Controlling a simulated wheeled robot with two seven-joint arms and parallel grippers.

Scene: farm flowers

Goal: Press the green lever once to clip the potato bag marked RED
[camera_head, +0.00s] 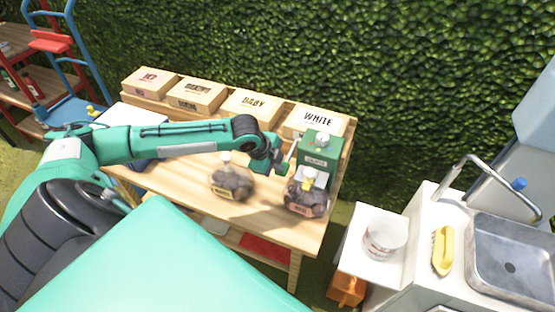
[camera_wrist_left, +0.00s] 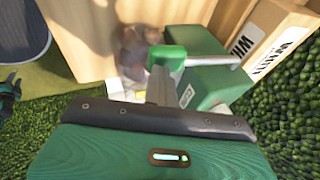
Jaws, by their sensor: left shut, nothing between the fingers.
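The green clipping machine (camera_head: 321,146) stands at the right end of the wooden table. A potato bag (camera_head: 307,199) with an orange-red label sits at its front; its label is too small to read. Another potato bag (camera_head: 232,184) stands left of it. My left gripper (camera_head: 277,166) is shut and empty, just left of the machine. In the left wrist view its shut fingers (camera_wrist_left: 161,85) point at the green lever end (camera_wrist_left: 166,57), very close; I cannot tell if they touch. The machine body (camera_wrist_left: 215,82) is beside it. My right gripper is not seen.
Wooden crates line the table's back, including BABY (camera_head: 253,103) and WHITE (camera_head: 317,121). A hedge (camera_head: 330,50) rises behind. A sink (camera_head: 512,262), a white bucket (camera_head: 385,238) and a yellow brush (camera_head: 443,250) are at the right. The table's front middle is clear.

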